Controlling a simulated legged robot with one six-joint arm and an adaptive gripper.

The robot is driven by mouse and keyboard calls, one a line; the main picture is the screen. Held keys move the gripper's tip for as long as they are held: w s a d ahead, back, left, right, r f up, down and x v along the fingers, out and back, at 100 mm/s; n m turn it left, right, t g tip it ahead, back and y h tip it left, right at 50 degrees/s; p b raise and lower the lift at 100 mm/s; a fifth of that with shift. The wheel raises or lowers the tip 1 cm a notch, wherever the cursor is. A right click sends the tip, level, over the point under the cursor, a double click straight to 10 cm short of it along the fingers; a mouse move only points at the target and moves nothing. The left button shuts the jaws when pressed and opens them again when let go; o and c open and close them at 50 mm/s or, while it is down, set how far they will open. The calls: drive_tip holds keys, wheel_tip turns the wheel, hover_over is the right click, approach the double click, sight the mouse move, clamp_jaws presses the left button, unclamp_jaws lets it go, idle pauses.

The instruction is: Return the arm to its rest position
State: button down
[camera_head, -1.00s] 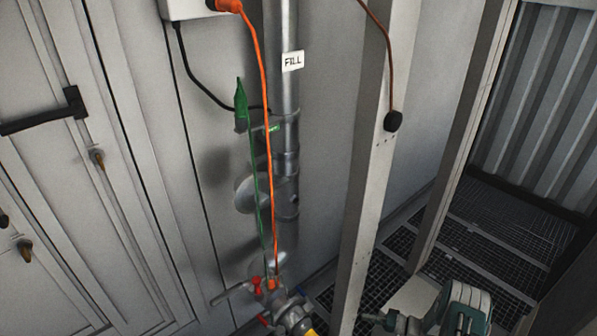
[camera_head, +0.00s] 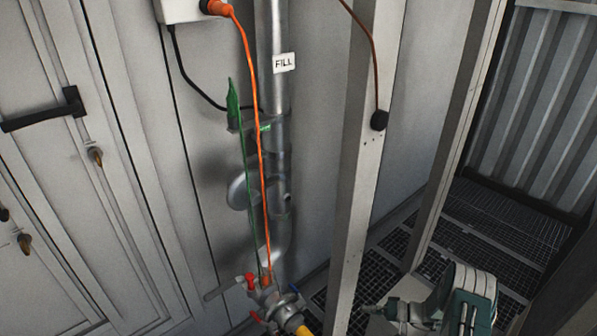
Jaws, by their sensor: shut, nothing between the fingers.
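My gripper (camera_head: 374,309) shows at the lower right, at the end of my teal and grey arm. Its narrow tip points left, and the fingers look shut with nothing between them. The arm is folded low near the bottom edge, and its lower part is cut off by the frame. The gripper appears in front of the floor grating, just right of the foot of a white post (camera_head: 365,150). No contact with anything is visible.
A steel pipe labelled FILL (camera_head: 271,40) runs down the wall. An orange cable (camera_head: 255,110) and a green line (camera_head: 249,190) drop to a valve fitting (camera_head: 280,305) with red handles and a yellow part. Dark floor grating (camera_head: 465,255) lies behind my arm.

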drive_tip(key=s+a+r+n+g+h, duration=0.1)
drive_tip(key=s+a+r+h, duration=0.15)
drive_tip(key=r, duration=0.75)
drive_tip(key=s+a+r+n+g+h, duration=0.1)
drive_tip(key=a+r+g+h, duration=0.15)
drive_tip(key=r, duration=0.85)
drive_tip(key=s+a+r+n+g+h, duration=0.1)
drive_tip(key=s+r+h, duration=0.15)
drive_tip(key=r, duration=0.75)
drive_tip(key=s+r+t+h, duration=0.3)
drive_tip(key=s+r, duration=0.4)
drive_tip(key=s, duration=0.4)
drive_tip(key=s+r+m+t+h, duration=0.1)
drive_tip(key=s+r+t+h, duration=0.2)
drive_tip(key=s, duration=0.8)
wheel_tip(320, 180, up, 4)
drive_tip(key=shift+r+h, duration=0.25)
drive_tip(key=shift+h, duration=0.7)
drive_tip(key=shift+w+a, duration=0.1)
